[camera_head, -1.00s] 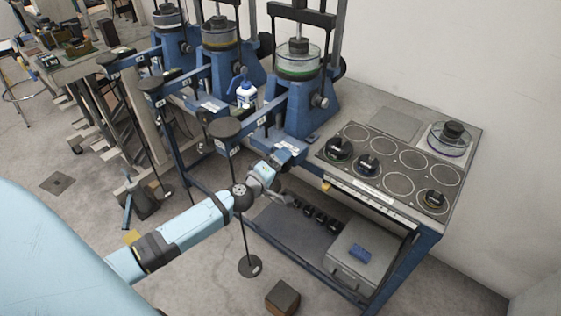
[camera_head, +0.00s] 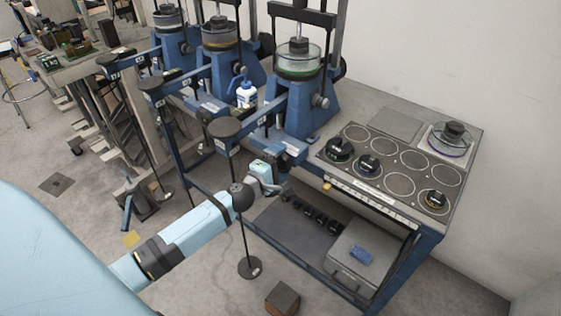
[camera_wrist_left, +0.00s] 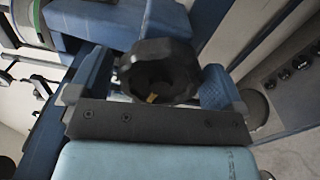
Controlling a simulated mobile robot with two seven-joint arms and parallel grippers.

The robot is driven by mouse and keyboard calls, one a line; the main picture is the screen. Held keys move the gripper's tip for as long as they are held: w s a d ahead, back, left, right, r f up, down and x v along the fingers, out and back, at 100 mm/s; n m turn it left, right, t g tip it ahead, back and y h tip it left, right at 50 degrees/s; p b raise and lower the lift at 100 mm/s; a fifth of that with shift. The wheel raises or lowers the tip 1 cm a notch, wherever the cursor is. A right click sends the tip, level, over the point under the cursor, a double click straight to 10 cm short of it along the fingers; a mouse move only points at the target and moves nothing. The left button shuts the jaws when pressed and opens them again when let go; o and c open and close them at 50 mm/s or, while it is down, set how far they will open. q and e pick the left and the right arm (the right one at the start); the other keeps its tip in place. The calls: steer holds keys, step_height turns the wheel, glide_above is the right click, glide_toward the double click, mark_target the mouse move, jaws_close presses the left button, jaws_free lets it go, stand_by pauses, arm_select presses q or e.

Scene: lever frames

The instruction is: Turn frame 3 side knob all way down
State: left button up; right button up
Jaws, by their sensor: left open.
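Frame 3 is the nearest blue lever frame (camera_head: 297,110), with a green-ringed clear cell (camera_head: 299,58) on top. My left gripper (camera_head: 279,186) is below the front of this frame in the head view, beside its hanging rod. In the left wrist view, a black faceted knob (camera_wrist_left: 160,68) sits between the two spread fingers of my left gripper (camera_wrist_left: 146,90). The fingers stand apart on either side of it; I cannot tell whether they touch it. In the head view this knob is not clearly visible. A round grey knob (camera_head: 320,101) shows on the frame's right side. My right gripper is not in view.
The hanging rod ends in a dark disc (camera_head: 250,267) near the floor. Right of the frame is a grey top (camera_head: 410,160) with black weights. A grey box (camera_head: 363,258) stands on the lower shelf. Two more blue frames stand behind left.

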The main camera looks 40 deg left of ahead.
arm_select(q)
steer(key=s, duration=0.5)
steer(key=shift+s+a, duration=0.2)
steer(key=shift+s, duration=0.2)
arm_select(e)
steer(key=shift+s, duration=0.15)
arm_select(q)
steer(key=shift+s+d+f+m, duration=0.15)
steer(key=shift+s+d+m, duration=0.05)
steer(key=shift+d+m, duration=0.1)
steer(key=s+d+f+m+g+h, duration=0.1)
steer(key=s+d+f+m+g, duration=0.4)
steer(key=s+d+m, duration=0.45)
steer(key=s+d+f+m+g+h, duration=0.2)
steer(key=s+d+f+m, duration=0.55)
steer(key=s+m, duration=0.25)
step_height(320, 180, up, 13)
steer(key=s+m+y+p, duration=0.1)
steer(key=p, duration=1.3)
steer(key=shift+p, duration=0.35)
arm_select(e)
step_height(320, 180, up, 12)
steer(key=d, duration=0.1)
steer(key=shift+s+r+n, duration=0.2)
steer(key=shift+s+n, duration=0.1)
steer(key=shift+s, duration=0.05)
